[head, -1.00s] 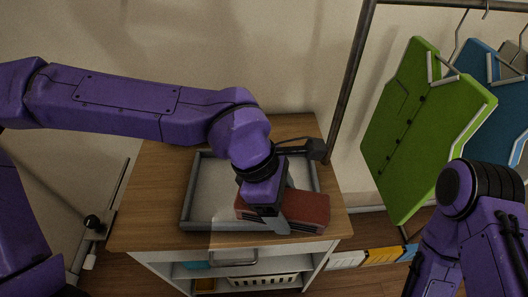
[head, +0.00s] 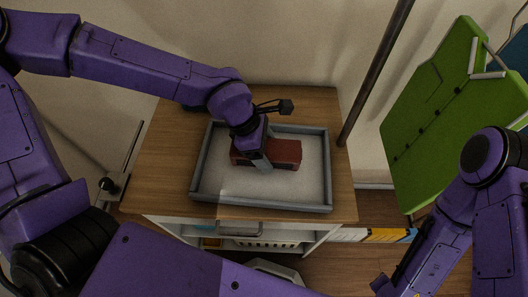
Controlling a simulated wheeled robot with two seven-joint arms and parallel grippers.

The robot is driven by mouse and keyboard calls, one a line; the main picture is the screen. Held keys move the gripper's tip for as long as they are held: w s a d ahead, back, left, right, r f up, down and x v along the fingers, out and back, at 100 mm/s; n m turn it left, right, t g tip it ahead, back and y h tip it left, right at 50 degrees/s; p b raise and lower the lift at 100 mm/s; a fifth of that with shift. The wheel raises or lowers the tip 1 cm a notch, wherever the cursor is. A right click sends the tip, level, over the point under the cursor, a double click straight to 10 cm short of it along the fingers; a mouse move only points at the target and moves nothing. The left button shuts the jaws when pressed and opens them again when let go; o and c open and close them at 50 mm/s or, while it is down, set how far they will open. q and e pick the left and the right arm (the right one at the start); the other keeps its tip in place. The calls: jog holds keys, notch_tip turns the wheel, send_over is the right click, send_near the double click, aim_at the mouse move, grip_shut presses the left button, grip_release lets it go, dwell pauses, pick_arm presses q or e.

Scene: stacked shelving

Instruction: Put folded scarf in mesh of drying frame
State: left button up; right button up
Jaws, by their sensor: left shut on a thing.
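The folded scarf (head: 287,154) is a reddish-brown block shape in the head view. It lies over the pale mesh inside the grey drying frame (head: 262,204), toward the frame's back half. My left gripper (head: 262,161) reaches down from above and is shut on the scarf, with a grey finger across its front side. I cannot tell whether the scarf touches the mesh. The drying frame sits on a wooden-topped cabinet. My right arm is at the right edge, and its gripper tips cannot be made out.
The wooden cabinet top (head: 165,165) has bare room left of the frame. A dark metal pole (head: 376,72) rises at its right. Shelves with a white basket show below the top.

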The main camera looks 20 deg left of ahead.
pick_arm(q)
jog(key=f, duration=0.4)
jog(key=shift+w+a, duration=0.2)
jog(key=shift+a, duration=0.2)
jog(key=shift+d, duration=0.1)
jog(key=shift+f, duration=0.1)
jog(key=o, duration=1.1)
jog(key=shift+o, duration=0.2)
jog(key=p+v, duration=0.1)
jog(key=v, duration=1.1)
